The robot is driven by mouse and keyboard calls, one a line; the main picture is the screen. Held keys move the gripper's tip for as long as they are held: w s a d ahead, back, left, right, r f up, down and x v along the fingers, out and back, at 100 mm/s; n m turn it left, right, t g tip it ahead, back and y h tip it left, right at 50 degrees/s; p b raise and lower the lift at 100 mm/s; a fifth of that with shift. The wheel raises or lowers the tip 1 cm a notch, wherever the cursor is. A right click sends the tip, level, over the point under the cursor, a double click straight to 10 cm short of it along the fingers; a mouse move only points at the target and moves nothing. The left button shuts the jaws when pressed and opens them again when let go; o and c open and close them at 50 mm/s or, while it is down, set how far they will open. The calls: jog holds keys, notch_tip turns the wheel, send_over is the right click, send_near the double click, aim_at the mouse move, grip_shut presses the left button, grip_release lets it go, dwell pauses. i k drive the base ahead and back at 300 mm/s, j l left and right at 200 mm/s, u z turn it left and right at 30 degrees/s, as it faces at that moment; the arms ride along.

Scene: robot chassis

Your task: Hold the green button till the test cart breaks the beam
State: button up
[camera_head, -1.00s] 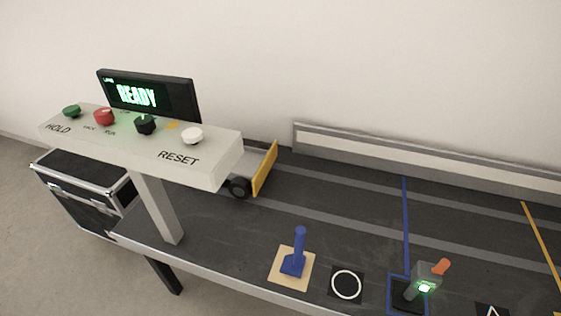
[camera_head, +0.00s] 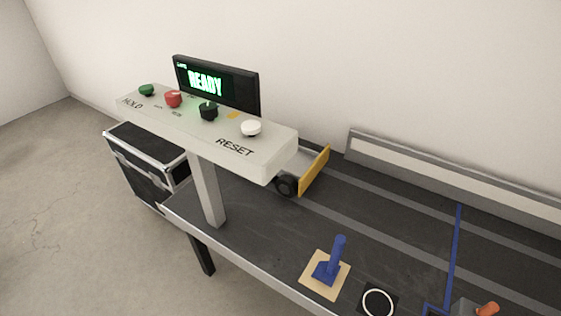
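The green button (camera_head: 147,90) sits at the left end of the raised white control panel (camera_head: 272,163), by the word HOLD. Nothing touches it. The screen (camera_head: 216,84) behind the panel reads READY in green. The test cart (camera_head: 314,171), with a yellow front plate and a dark wheel, stands on the dark track table just right of the panel, partly hidden by it. A grey device with an orange part (camera_head: 487,309) shows at the bottom right edge, cut off; I cannot tell whether it is the beam sensor. My gripper is not in view.
The panel also carries a red button (camera_head: 173,98), a black knob (camera_head: 208,110) and a white RESET button (camera_head: 251,128). A black case (camera_head: 148,165) stands at left. Floor at left is clear.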

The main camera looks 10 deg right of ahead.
aim_at(146, 90)
jog(key=i+j+u, duration=0.3)
jog(key=i, duration=0.2)
jog(key=i+j+u, duration=0.25)
jog(key=i, duration=0.25)
jog(key=i+u, duration=0.3)
jog(key=i, duration=0.2)
